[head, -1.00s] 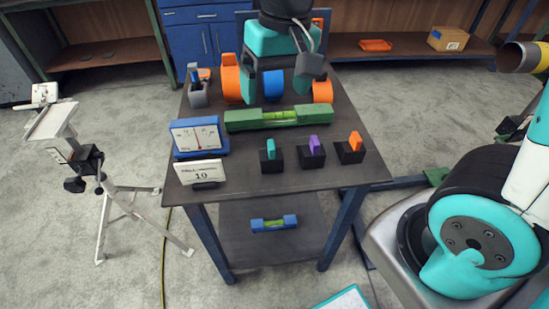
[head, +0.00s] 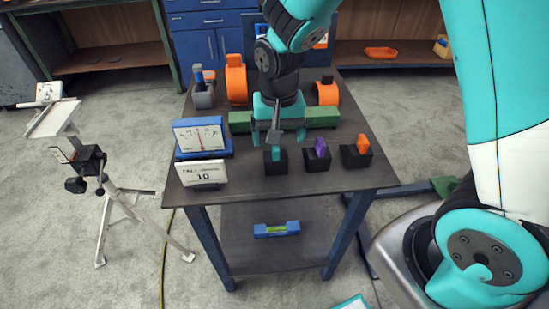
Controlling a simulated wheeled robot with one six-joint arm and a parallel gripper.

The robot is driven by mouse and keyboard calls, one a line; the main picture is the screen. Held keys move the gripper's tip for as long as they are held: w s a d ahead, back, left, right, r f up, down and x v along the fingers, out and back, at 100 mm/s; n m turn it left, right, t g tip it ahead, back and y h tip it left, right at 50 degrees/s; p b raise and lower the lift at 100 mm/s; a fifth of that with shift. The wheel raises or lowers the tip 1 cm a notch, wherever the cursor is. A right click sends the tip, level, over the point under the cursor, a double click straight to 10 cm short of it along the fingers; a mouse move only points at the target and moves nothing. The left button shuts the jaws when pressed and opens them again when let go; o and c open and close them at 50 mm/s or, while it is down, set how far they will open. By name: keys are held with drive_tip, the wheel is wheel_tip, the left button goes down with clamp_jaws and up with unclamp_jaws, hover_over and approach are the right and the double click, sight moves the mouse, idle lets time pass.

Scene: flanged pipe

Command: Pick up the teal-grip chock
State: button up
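The teal-grip chock (head: 275,163) is a black block with an upright teal grip, near the front edge of the table (head: 330,180). My gripper (head: 277,141) hangs just above and behind it, pointing down. Its fingers are spread apart with nothing visible between them. The fingertips look close to the top of the teal grip; I cannot tell whether they touch it. The purple-grip chock (head: 317,155) and the orange-grip chock (head: 356,153) stand in a row to its right.
A green level (head: 321,117) lies behind the chocks, partly hidden by my gripper. A blue-framed dial gauge (head: 202,137) and a white card (head: 203,173) stand to the left. Orange clamps (head: 236,82) stand at the back. A blue level (head: 277,230) lies on the lower shelf.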

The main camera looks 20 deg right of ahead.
sight(276, 161)
drive_tip(key=f, duration=0.5)
drive_tip(key=shift+a, duration=0.3)
drive_tip(key=shift+w, duration=0.1)
drive_tip(key=c, duration=1)
drive_tip(key=shift+c, duration=0.6)
drive_tip(key=shift+r, duration=0.2)
